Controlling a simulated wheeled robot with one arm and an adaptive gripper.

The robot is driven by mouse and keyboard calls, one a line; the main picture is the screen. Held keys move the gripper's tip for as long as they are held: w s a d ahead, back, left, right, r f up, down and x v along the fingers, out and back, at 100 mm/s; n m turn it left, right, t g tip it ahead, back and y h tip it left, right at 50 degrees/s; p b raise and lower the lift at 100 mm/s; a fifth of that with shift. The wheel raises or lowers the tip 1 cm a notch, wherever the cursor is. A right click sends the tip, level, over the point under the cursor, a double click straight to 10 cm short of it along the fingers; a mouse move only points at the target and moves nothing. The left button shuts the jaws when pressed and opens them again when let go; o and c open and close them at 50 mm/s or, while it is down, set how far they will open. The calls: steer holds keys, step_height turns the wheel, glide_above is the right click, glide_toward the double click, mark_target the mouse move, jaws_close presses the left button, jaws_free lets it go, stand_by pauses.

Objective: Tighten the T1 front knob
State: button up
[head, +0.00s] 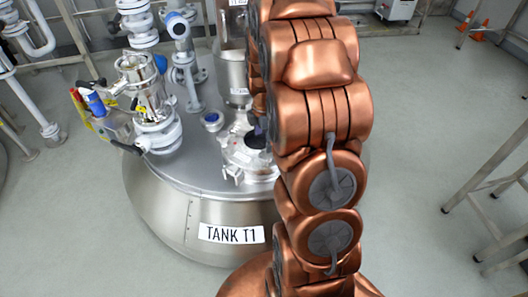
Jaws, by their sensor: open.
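Tank T1 (165,205) is a broad steel vessel with a flat top, and its front carries a white label reading TANK T1 (231,233). A round metal hatch (238,160) sits on the tank top, its right side covered by my copper arm. Small clamp parts show along the hatch's rim; I cannot tell which is the front knob. My gripper (254,138) is open over the hatch, a dark shape at the arm's left edge. It is mostly hidden behind the arm, and I cannot see whether it touches anything.
A valve assembly (150,105) with coloured handles stands on the tank's left. A white instrument (182,55) with a blue-rimmed head and a small blue-capped port (212,121) are left of the hatch. A steel cylinder (234,75) rises behind it. A metal frame (490,190) stands right.

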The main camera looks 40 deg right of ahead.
mark_target(264, 154)
step_height(264, 154, down, 7)
steer(key=shift+s+f, duration=0.1)
steer(key=shift+f, duration=0.05)
stand_by(0.4)
steer(key=c, duration=1.2)
steer(key=shift+o, duration=0.2)
steer(key=shift+m, duration=0.4)
steer(key=m, duration=0.4)
steer(key=shift+m+p, duration=0.3)
steer(key=m, duration=0.5)
steer(key=shift+w+d+p, duration=0.15)
steer(key=shift+w+p, duration=0.1)
steer(key=shift+p, duration=0.05)
steer(key=shift+m, duration=0.3)
